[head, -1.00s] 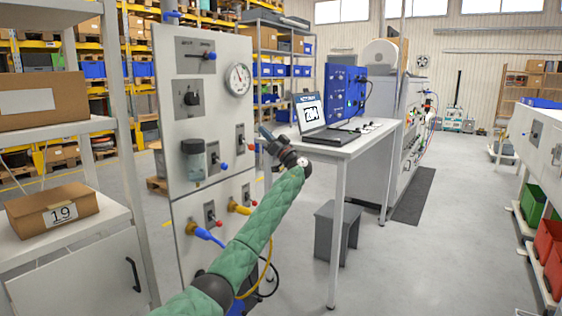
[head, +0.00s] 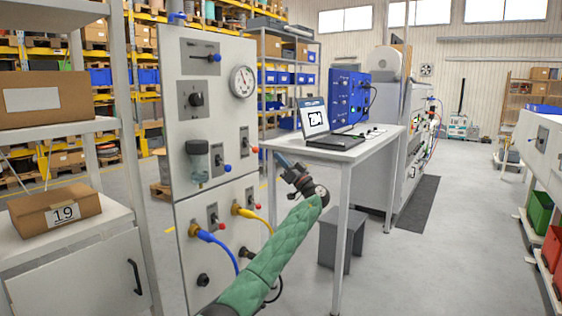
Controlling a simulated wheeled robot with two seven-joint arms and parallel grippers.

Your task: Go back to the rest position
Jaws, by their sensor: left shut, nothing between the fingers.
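My left gripper (head: 282,160) is at the end of my green-sleeved left arm, which reaches up from the bottom of the head view. The gripper is shut and empty. It is in front of the white table's left edge, to the right of the grey control panel (head: 222,110), and appears apart from both. The panel carries a round gauge (head: 243,81), several switches, and a blue plug (head: 203,235) and a yellow plug (head: 247,212) with cables. My right gripper is not in view.
A white table (head: 360,147) with a laptop (head: 315,118) stands right of the arm, a grey stool (head: 340,238) under it. A shelf at left holds cardboard boxes (head: 56,210). Open floor (head: 440,260) lies at the right, before a white bench with green and red bins.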

